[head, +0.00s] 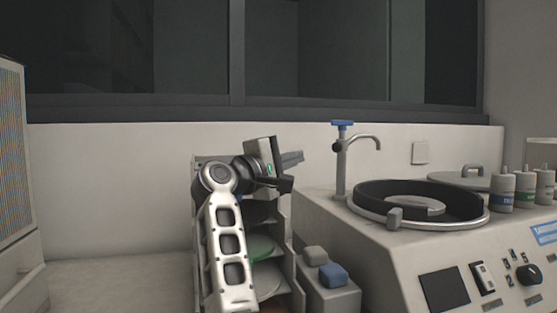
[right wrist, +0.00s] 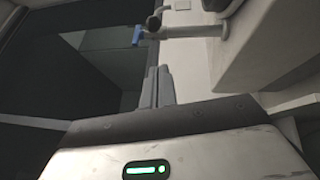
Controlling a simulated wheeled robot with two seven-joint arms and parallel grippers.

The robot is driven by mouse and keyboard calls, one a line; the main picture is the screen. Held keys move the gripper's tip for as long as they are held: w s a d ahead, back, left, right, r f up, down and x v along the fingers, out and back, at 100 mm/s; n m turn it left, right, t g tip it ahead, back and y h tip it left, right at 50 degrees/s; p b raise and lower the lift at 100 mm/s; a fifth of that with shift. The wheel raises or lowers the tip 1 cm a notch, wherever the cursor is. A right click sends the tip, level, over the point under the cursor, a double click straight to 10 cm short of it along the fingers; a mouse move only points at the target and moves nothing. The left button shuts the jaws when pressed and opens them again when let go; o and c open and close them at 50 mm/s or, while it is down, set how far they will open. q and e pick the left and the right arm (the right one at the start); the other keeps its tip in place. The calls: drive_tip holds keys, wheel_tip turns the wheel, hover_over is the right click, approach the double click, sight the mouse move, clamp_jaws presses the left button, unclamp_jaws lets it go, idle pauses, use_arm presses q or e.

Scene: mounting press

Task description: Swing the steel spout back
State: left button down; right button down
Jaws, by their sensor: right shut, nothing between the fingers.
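The steel spout (head: 361,140) stands on the machine at the back, with a blue handle (head: 342,125) on top. Its curved outlet points right, toward the black round bowl (head: 418,199). My right gripper (head: 298,158) is to the left of the spout, apart from it, fingers together and pointing right. In the right wrist view the shut fingers (right wrist: 158,88) are empty. The spout (right wrist: 187,31) shows there beyond them at the top, with its blue handle at its left end. My left gripper is not in view.
A rack of discs (head: 262,247) stands below my right arm. A small box with grey and blue pads (head: 331,298) sits between rack and machine. Several bottles (head: 524,190) stand at the right. The counter's left part (head: 110,282) is clear.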

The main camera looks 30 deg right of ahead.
use_arm(q)
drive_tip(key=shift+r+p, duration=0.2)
drive_tip(key=shift+p, duration=0.25)
use_arm(e)
drive_tip(key=s+d+r, duration=0.1)
drive_tip(key=d, duration=0.5)
drive_tip(key=shift+s, duration=0.2)
drive_tip(key=shift+d, duration=0.15)
